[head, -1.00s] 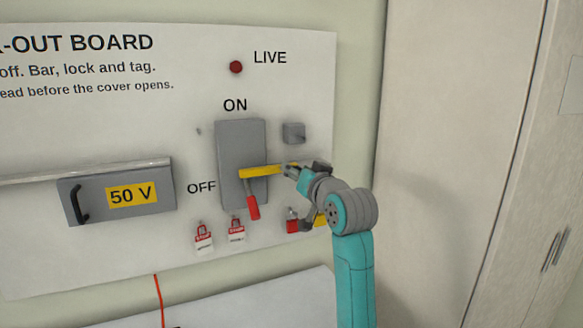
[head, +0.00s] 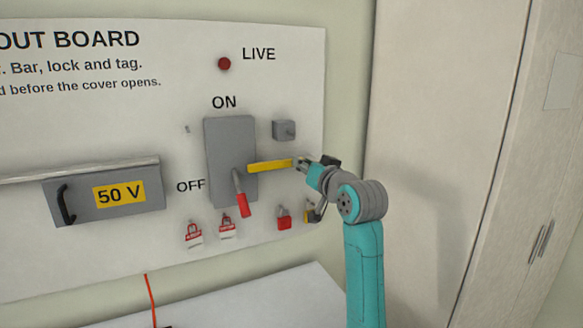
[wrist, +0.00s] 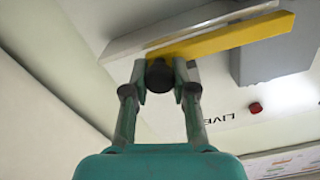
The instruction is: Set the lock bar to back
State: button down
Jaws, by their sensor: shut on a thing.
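The yellow lock bar (head: 268,166) lies level on the board, its left end just overlapping the right part of the grey switch box (head: 228,140). The red switch handle (head: 242,204) points down toward OFF and is clear of the bar's left end. My gripper (head: 303,164) is at the bar's right end. In the wrist view my gripper (wrist: 160,68) is shut on the round black knob (wrist: 160,77) of the yellow lock bar (wrist: 225,38). A pale rail (wrist: 190,28) runs beside the bar.
A small grey block (head: 284,130) sits above the bar. Padlocks (head: 283,217) and red-white tags (head: 194,234) hang below. The 50 V cover (head: 150,200) is at left. A tall cabinet (head: 440,150) stands close on the right.

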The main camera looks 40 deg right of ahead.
jog(key=shift+s+d, duration=0.25)
jog(key=shift+d, duration=0.55)
jog(key=c, duration=0.9)
grip_release()
jog(key=shift+d, duration=0.15)
jog(key=shift+s, duration=0.1)
jog(key=v, duration=0.7)
jog(key=shift+s, duration=0.2)
